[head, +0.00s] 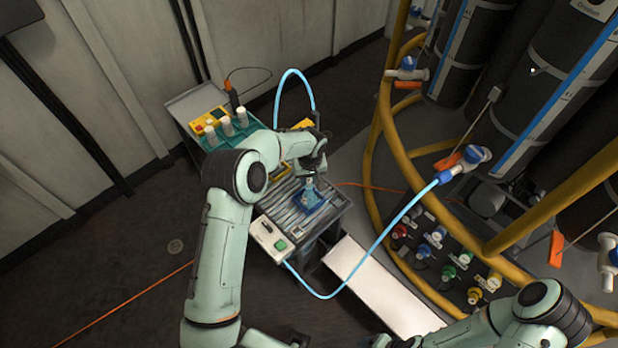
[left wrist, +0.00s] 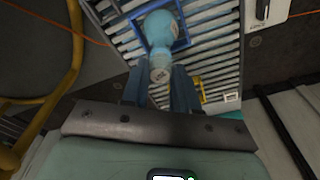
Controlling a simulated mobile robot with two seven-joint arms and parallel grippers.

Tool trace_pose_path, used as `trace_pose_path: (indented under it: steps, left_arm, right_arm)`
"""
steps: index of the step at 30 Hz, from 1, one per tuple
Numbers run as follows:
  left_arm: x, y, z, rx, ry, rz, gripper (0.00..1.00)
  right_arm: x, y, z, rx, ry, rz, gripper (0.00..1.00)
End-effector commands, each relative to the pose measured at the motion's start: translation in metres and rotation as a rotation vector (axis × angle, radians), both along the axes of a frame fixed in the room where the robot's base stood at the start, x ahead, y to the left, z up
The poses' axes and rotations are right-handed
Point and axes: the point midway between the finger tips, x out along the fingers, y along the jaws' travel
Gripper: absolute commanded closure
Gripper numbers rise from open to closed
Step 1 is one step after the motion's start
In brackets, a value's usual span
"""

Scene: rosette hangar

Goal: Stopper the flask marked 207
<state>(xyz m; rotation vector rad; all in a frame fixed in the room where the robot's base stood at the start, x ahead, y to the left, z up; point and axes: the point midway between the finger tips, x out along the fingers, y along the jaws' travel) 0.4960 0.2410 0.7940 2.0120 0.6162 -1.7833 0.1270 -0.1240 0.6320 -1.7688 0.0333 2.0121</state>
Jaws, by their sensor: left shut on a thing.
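A small blue flask (head: 309,193) stands in a blue square holder (head: 323,188) on a slatted bench. In the left wrist view the flask (left wrist: 160,27) is just beyond my fingers, its neck towards me. No number can be read on it. My left gripper (head: 314,172) is right above the flask. It is shut on a small pale stopper (left wrist: 160,71), which lines up with the flask's neck. I cannot tell whether the stopper is seated or only touching. My right arm comes in at the bottom right, its gripper out of view.
Behind my left arm, a teal rack (head: 216,139) holds several white-capped containers. A control box (head: 268,239) with a green button is on the bench's near side. A blue hose (head: 385,236) loops right of the bench towards yellow rails (head: 373,140) and dark cylinders.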

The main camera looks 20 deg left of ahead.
Motion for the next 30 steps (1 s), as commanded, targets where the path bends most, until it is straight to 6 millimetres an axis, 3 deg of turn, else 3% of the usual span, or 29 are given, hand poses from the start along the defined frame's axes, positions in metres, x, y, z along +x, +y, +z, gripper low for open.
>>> trace_pose_path:
  steps: [26, 27, 29, 30]
  left_arm:
    - [0.0003, 0.0002, -0.0095, -0.001, 0.001, 0.0, 0.88]
    - [0.0003, 0.0002, -0.0095, -0.001, 0.001, 0.0, 0.58]
    - [0.0003, 0.0002, -0.0094, -0.001, 0.001, 0.0, 0.42]
    - [0.0003, 0.0002, -0.0094, -0.001, 0.001, 0.0, 0.42]
  right_arm:
    - [-0.0044, -0.0001, -0.0065, -0.001, 0.005, 0.0, 0.29]
    - [-0.0044, -0.0001, -0.0065, -0.001, 0.005, 0.0, 0.29]
    - [-0.0044, -0.0001, -0.0065, -0.001, 0.005, 0.0, 0.29]
    - [-0.0044, -0.0001, -0.0065, -0.001, 0.005, 0.0, 0.29]
